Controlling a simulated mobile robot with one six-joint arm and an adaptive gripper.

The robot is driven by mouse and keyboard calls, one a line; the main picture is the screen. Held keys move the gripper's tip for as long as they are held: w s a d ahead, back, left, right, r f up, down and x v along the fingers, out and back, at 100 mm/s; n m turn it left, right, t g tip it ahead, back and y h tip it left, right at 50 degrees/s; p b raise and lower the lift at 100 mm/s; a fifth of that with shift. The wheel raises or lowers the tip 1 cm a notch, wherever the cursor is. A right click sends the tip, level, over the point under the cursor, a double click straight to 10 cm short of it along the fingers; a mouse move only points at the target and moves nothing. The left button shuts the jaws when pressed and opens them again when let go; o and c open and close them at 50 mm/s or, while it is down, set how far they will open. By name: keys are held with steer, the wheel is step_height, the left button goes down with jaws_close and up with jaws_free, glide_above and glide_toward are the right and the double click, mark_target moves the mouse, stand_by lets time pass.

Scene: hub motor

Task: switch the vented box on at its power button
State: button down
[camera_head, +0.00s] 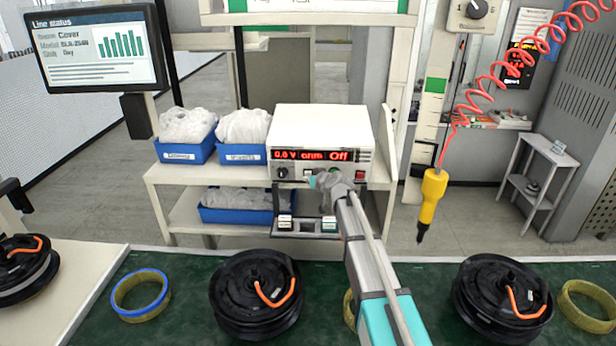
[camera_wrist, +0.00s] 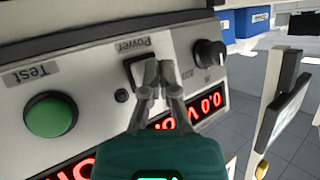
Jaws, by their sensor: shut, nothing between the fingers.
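The white box (camera_head: 320,125) stands on the shelf unit, and its red display reads "0.0 V ohm Off". In the wrist view its front panel (camera_wrist: 85,62) appears upside down. In the head view my gripper (camera_head: 325,181) is in front of the panel's lower part and hides some of the controls.
Beside the switch are a green Test button (camera_wrist: 50,114) and a black knob (camera_wrist: 209,53). Blue bins (camera_head: 185,150) stand left of the box. A yellow tool (camera_head: 433,187) hangs at the right. Black hub motors (camera_head: 256,294) lie on the green bench below my arm.

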steer(key=shift+w, duration=0.45)
stand_by(0.6)
steer(key=shift+s, duration=0.1)
stand_by(0.3)
steer(key=shift+s+f, duration=0.1)
steer(key=shift+s, duration=0.65)
steer(key=shift+s, duration=0.1)
steer(key=shift+s+a+f+b, duration=0.1)
steer(key=shift+s+f+b, duration=0.15)
steer(key=shift+s, duration=0.95)
steer(key=shift+s+f+b, duration=0.1)
steer(key=shift+s+b, duration=0.1)
steer(key=shift+s, duration=1)
steer(key=shift+s, duration=0.1)
steer(key=s, duration=0.6)
steer(key=shift+s+f+b, duration=0.35)
steer(key=shift+f+b, duration=0.1)
